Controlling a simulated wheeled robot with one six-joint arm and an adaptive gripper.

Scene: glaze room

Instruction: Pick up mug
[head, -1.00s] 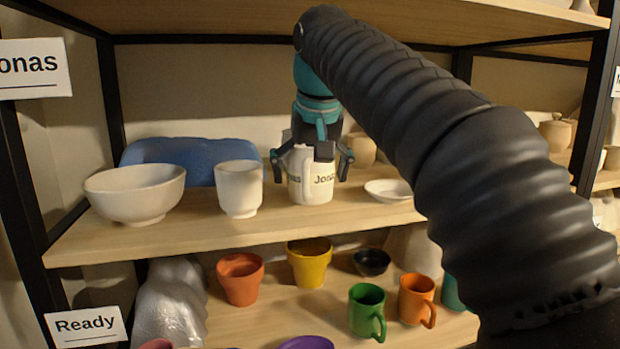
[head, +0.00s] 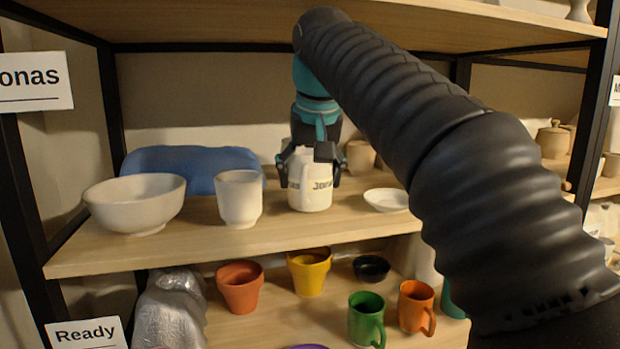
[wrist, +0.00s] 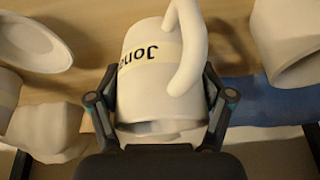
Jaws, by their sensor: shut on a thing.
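The white mug (head: 312,193), with dark lettering on a cream band, is at the middle shelf, between a white cup and a small dish. My gripper (head: 312,170) comes down over it from above and is shut on its sides. In the wrist view, the mug (wrist: 140,88) shows its handle and the lettering "Jona", and the gripper (wrist: 160,108) has a finger on each side of it. I cannot tell whether the mug's base touches the shelf.
Beside the mug stand a white cup (head: 239,198), a white bowl (head: 135,205) and a shallow dish (head: 387,200). A blue bundle (head: 190,162) lies behind. Another shelf hangs above (head: 230,22). Coloured pots and mugs, including a green mug (head: 364,318), stand below.

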